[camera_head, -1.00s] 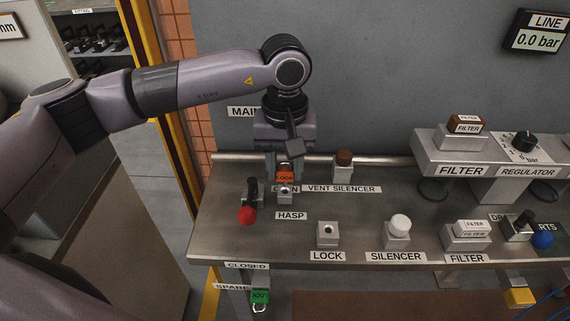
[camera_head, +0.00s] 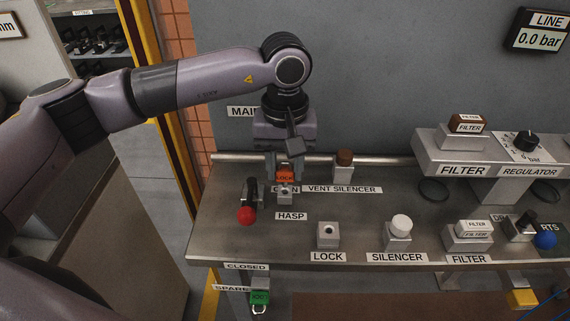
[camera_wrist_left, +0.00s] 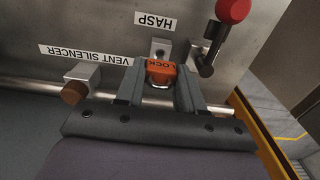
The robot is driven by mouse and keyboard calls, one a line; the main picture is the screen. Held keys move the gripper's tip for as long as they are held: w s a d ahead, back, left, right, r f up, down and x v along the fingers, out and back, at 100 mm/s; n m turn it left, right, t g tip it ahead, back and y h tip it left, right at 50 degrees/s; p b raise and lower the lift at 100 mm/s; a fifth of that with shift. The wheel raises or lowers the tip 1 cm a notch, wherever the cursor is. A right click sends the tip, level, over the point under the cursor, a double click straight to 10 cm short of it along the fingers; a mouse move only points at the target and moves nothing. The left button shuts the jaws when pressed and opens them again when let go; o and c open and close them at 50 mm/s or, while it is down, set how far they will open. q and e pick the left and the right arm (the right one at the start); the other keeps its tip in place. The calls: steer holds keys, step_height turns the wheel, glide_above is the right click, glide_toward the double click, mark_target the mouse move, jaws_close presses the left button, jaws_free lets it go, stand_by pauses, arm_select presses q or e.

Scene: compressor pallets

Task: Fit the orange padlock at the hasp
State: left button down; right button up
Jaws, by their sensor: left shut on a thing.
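The orange padlock (camera_head: 285,175), marked LOCK, is between the fingers of my left gripper (camera_head: 285,167). In the left wrist view the padlock (camera_wrist_left: 161,72) shows between the two fingers of the left gripper (camera_wrist_left: 160,88), which is shut on it. The hasp (camera_head: 285,194) is a small metal block with a hole, behind the HASP label. The padlock is right at the hasp block (camera_wrist_left: 160,48), appearing just above or against it. Whether its shackle is in the hole cannot be told. My right gripper is not in view.
A red-knobbed lever (camera_head: 247,214) stands close left of the hasp. The brown-capped vent silencer (camera_head: 344,160) stands to the right. The LOCK block (camera_head: 328,236) is in front. A green padlock (camera_head: 260,298) hangs at SPARE below the bench edge.

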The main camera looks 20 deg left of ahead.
mark_target(285, 169)
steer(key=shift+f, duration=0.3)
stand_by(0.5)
arm_select(q)
steer(key=shift+f+b, duration=1.55)
steer(key=shift+b, duration=0.1)
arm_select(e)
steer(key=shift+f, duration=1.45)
arm_select(q)
steer(key=c, duration=0.6)
jaws_free()
steer(key=shift+r, duration=0.4)
step_height(285, 169, up, 6)
steer(key=shift+r, duration=0.2)
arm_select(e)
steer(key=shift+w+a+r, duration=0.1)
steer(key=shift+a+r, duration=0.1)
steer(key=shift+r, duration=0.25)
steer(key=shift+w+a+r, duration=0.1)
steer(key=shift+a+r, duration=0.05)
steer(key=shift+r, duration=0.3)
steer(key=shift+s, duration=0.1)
